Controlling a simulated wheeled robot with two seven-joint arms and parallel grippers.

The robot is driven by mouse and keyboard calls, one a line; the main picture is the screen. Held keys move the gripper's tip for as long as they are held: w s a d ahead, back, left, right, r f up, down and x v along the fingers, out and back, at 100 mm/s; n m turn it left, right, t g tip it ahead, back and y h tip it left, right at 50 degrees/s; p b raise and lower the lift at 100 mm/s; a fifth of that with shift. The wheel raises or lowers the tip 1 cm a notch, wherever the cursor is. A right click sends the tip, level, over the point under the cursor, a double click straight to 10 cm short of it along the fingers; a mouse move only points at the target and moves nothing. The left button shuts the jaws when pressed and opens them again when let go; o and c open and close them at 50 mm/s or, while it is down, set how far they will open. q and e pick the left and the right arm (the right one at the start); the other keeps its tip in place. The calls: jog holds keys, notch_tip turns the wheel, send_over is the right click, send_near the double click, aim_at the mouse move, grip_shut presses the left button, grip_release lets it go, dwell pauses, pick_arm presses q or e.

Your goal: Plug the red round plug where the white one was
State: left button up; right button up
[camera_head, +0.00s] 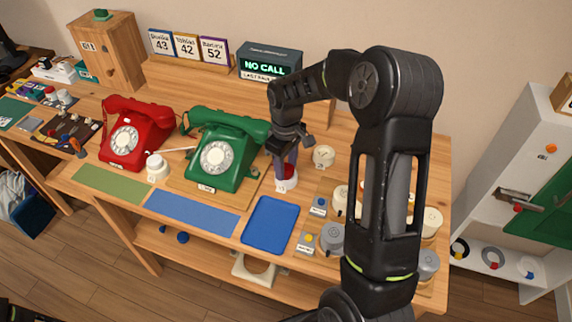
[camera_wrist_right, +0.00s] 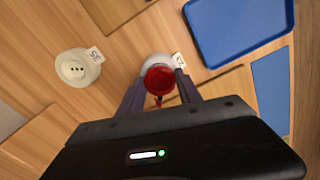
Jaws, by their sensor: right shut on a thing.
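My right gripper (camera_head: 286,168) is shut on the red round plug (camera_wrist_right: 160,78). The red plug (camera_head: 289,172) is at a white round socket (camera_head: 285,185) with a small label, right of the green phone. In the wrist view the plug covers most of this socket (camera_wrist_right: 158,59); I cannot tell whether it is seated or just above. Another white socket (camera_wrist_right: 78,67), with dark holes and a label, is empty beside it; it also shows in the head view (camera_head: 323,156). A small white round piece (camera_head: 157,165) stands between the phones. My left gripper is not in view.
A red dial phone (camera_head: 136,133) and a green dial phone (camera_head: 222,150) stand on the table. A blue tray (camera_head: 270,224) and a blue mat (camera_head: 192,213) lie in front. Several round white and grey pieces sit at the right, partly behind my arm. A display (camera_head: 267,66) reads NO CALL.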

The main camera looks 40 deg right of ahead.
jog(key=o, duration=1.3)
jog(key=shift+c, duration=0.2)
notch_tip(320, 180, up, 8)
jog(key=shift+f+b, duration=0.1)
jog(key=shift+b, duration=0.35)
